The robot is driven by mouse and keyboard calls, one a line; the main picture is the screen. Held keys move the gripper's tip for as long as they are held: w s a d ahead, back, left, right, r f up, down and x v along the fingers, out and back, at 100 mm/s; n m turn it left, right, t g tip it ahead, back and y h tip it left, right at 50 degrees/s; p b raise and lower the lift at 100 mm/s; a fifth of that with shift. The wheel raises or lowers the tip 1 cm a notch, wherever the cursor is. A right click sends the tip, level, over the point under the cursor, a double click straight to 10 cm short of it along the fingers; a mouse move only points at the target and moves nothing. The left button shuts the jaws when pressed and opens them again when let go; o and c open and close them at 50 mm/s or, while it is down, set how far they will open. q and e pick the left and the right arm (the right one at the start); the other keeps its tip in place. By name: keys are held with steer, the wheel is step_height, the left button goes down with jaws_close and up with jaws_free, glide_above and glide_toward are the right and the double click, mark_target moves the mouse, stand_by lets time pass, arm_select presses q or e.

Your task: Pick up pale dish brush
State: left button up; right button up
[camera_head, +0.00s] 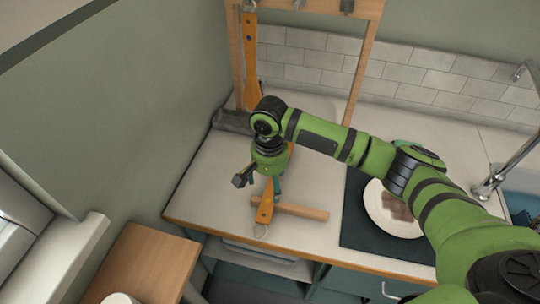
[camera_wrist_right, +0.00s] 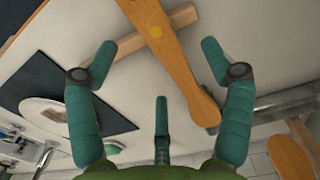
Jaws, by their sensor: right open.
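An orange-brown wooden brush handle (camera_head: 265,209) with a metal hanging loop lies across a pale wooden bar (camera_head: 305,211) on the counter. In the right wrist view the handle (camera_wrist_right: 165,42) has a yellow dot and crosses the bar (camera_wrist_right: 184,16). My right gripper (camera_head: 261,184) is above the handle with its fingers spread. In the wrist view the open fingers (camera_wrist_right: 156,60) stand on both sides of the handle, apart from it. No bristles show clearly, so I cannot tell whether this is the pale dish brush. My left gripper is not in view.
A similar handle (camera_head: 250,60) hangs on a wooden rack (camera_head: 361,70) at the back. A white plate (camera_head: 376,212) sits on a dark mat (camera_head: 354,219) to the right, near a tap (camera_head: 505,170). A grey block (camera_head: 231,121) is by the rack's foot. The counter's left part is bare.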

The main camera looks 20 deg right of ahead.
mark_target(270, 203)
steer(key=shift+s+f, duration=0.25)
steer(key=shift+s, duration=0.15)
steer(key=shift+s+a+f+p, duration=0.2)
steer(key=shift+s+f+p, duration=0.5)
steer(key=shift+s+f, duration=0.4)
steer(key=f, duration=0.3)
steer(key=shift+w, duration=0.4)
steer(key=shift+f, duration=0.15)
steer(key=c, duration=1.3)
steer(key=shift+c, duration=0.8)
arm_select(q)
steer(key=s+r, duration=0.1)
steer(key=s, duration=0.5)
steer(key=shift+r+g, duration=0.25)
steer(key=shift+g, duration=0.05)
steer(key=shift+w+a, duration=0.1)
